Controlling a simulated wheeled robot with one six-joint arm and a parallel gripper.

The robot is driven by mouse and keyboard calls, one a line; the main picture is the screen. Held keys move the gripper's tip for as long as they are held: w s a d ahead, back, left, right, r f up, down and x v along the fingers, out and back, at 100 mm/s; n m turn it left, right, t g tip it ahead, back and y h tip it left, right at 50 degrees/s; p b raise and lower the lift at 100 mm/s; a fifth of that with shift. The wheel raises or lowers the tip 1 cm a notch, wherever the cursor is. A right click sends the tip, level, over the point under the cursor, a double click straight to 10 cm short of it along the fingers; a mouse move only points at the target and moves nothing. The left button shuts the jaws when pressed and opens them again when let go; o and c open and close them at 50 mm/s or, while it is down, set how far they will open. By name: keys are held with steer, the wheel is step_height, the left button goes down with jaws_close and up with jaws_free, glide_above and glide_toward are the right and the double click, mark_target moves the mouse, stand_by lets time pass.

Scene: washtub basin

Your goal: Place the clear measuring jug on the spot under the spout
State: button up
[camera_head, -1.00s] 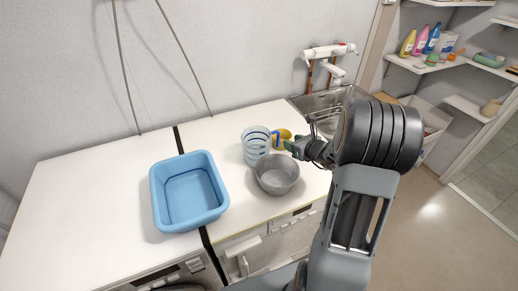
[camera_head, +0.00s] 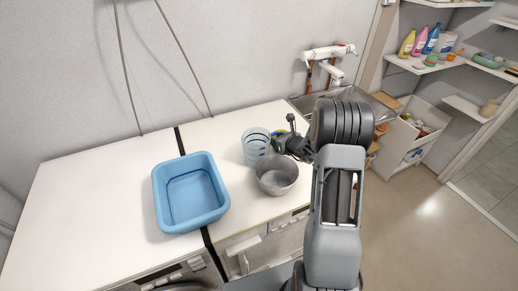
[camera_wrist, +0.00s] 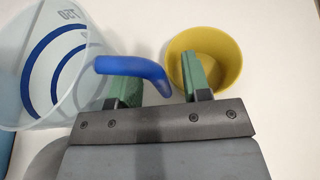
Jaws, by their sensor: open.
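The clear measuring jug (camera_head: 254,143), with blue markings, stands on the white counter; it also shows at the left of the wrist view (camera_wrist: 40,85). Its blue handle (camera_wrist: 135,68) reaches across the left finger, and its free end lies between the two fingers in that view. My gripper (camera_wrist: 160,85) is open, with green fingertips, just right of the jug in the head view (camera_head: 283,142). The handle is not clamped. The white spout (camera_head: 331,73) is on the wall at the back right, above the sink (camera_head: 352,98). The spot under it is partly hidden by my arm.
A yellow cup (camera_wrist: 205,62) stands close beside the right finger. A grey metal bowl (camera_head: 276,176) stands in front of the jug. A blue tub (camera_head: 190,192) is to the left. The counter's far left (camera_head: 90,190) is clear.

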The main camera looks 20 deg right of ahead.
jaws_close()
stand_by(0.4)
steer(key=shift+r, duration=0.15)
